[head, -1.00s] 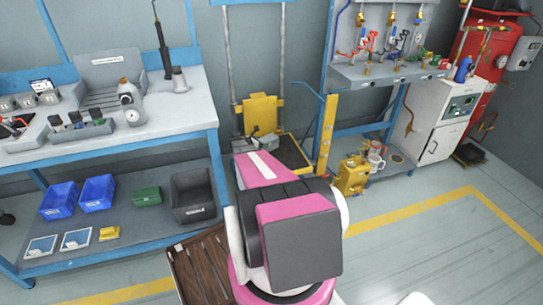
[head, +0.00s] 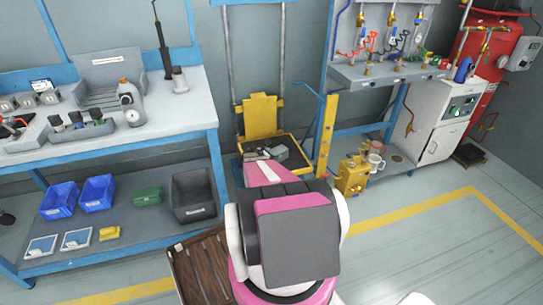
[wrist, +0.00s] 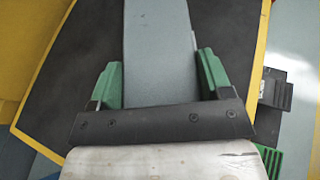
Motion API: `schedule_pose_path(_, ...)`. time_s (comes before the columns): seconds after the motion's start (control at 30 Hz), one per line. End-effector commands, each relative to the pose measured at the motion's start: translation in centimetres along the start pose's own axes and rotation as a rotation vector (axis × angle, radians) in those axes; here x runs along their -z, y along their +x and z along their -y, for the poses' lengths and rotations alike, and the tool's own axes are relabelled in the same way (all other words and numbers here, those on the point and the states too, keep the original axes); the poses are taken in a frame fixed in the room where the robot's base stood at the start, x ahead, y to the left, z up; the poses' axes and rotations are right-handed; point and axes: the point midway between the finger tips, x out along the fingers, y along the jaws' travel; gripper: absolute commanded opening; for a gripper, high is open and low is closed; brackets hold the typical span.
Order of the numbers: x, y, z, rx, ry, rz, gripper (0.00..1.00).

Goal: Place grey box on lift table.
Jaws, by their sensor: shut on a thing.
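The grey box (wrist: 158,45) is a long, smooth block between the green fingers of my gripper (wrist: 160,65) in the wrist view. My gripper is shut on it. Behind the box is the black platform of the lift table (wrist: 82,50), edged in yellow. In the head view the lift table (head: 260,117) has a yellow back plate and a yellow-edged platform between two upright rails. My gripper (head: 279,151) is over the platform there, partly hidden by my pink arm. I cannot tell whether the box touches the platform.
A workbench (head: 165,113) stands left of the lift table, with a black bin (head: 193,196) and blue bins (head: 97,193) on its lower shelf. A yellow post (head: 326,135) stands close on the right. Floor is clear at the right front.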

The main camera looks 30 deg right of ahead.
Motion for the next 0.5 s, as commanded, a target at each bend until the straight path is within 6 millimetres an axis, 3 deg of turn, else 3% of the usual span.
schedule_pose_path(0.3, 0.10, 0.06, 0.00, 0.000, -0.001, 0.003, 0.23)
schedule_pose_path(0.33, 0.15, 0.06, 0.01, 0.000, 0.000, 0.001, 0.82)
schedule_pose_path(0.4, 0.14, 0.06, 0.01, 0.000, 0.000, 0.001, 0.98)
schedule_pose_path(0.5, 0.14, 0.05, 0.01, 0.000, 0.000, 0.000, 0.98)
